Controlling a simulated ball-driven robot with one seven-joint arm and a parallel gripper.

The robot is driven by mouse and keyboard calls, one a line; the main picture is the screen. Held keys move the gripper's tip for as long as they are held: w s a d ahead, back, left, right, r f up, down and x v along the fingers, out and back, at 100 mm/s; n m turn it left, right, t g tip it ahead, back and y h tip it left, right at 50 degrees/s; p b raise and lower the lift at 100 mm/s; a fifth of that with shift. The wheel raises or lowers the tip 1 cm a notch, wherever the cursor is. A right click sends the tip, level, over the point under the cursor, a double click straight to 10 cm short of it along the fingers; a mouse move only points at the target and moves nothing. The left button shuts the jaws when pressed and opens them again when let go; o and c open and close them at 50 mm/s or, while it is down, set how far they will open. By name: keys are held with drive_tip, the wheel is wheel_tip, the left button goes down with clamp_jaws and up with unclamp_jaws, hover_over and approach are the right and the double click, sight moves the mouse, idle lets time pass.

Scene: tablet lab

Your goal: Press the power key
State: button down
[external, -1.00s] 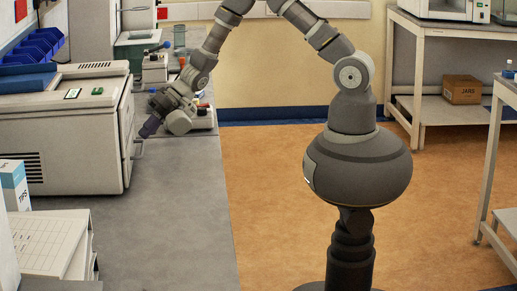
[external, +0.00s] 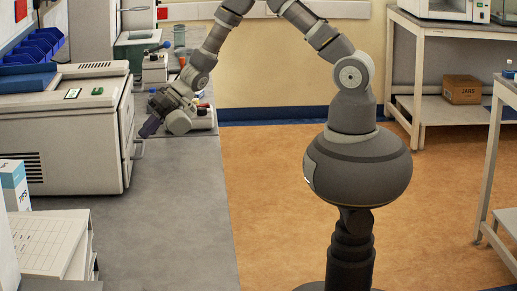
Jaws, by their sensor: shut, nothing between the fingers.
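My gripper (external: 147,130) is shut and empty. It reaches down and to the left over the grey bench, by the front right side of a large white bench machine (external: 60,150). The fingertips are small and dark here, and I cannot tell whether they touch anything. The machine has a small green-edged display (external: 72,93) and a small button-like mark (external: 97,91) on its sloped top. I cannot make out which part is the power key; it may be hidden behind my gripper.
The grey bench top (external: 180,225) is clear in front of my gripper. Small lab instruments and bottles stand behind it. Blue bins (external: 32,45) sit at the back left. A white box with blue print (external: 15,184) stands at the front left. A side table holds a cardboard box (external: 462,89).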

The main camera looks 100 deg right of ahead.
drive_tip(key=shift+w, duration=0.15)
drive_tip(key=shift+w, duration=0.25)
idle(0.4)
drive_tip(key=shift+s, duration=0.45)
drive_tip(key=shift+s+f+b, duration=0.1)
drive_tip(key=shift+s+b, duration=0.35)
drive_tip(key=shift+b, duration=0.15)
drive_tip(key=shift+s+b, duration=1.2)
drive_tip(key=shift+s, duration=1.35)
